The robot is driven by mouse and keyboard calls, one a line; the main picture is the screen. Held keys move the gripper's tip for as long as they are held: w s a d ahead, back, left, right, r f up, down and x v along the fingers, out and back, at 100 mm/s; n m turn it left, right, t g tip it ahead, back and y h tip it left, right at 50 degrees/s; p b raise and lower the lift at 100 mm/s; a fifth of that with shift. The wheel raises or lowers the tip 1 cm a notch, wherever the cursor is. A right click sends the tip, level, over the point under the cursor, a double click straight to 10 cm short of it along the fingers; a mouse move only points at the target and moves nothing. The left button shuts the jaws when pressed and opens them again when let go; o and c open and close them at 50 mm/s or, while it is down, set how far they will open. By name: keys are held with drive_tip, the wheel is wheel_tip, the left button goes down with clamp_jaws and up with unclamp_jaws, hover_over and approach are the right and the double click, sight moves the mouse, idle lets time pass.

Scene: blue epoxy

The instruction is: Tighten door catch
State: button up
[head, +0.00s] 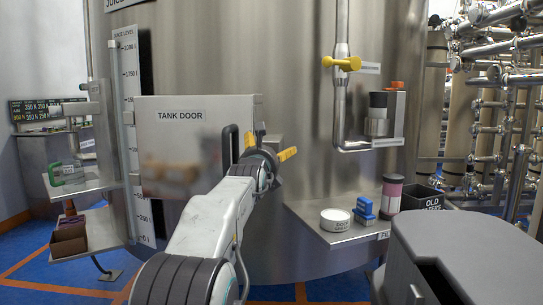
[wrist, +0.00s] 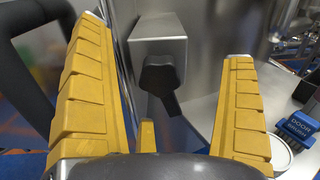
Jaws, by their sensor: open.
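The tank door (head: 185,135), a grey panel labelled TANK DOOR, stands flat against the steel tank. Its black bar handle (head: 228,150) is at its right edge and also shows at left in the wrist view (wrist: 30,45). The door catch is a steel block (wrist: 158,40) with a black knob (wrist: 160,75) whose lever points down and slightly right. In the head view my gripper mostly hides the catch. My gripper (head: 274,141) is open and empty in front of the catch. In the wrist view the knob lies between its two yellow fingers (wrist: 163,60), beyond them and apparently untouched.
Above is a pipe with a yellow valve handle (head: 342,63). A level gauge (head: 131,130) stands left.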

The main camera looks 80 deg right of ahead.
drive_tip(key=shift+a, duration=0.1)
drive_tip(key=shift+a+b, duration=0.75)
drive_tip(key=shift+a, duration=0.2)
drive_tip(key=n, duration=0.3)
drive_tip(key=shift+d, duration=0.15)
drive_tip(key=shift+d+p, duration=0.75)
drive_tip(key=shift+d, duration=0.15)
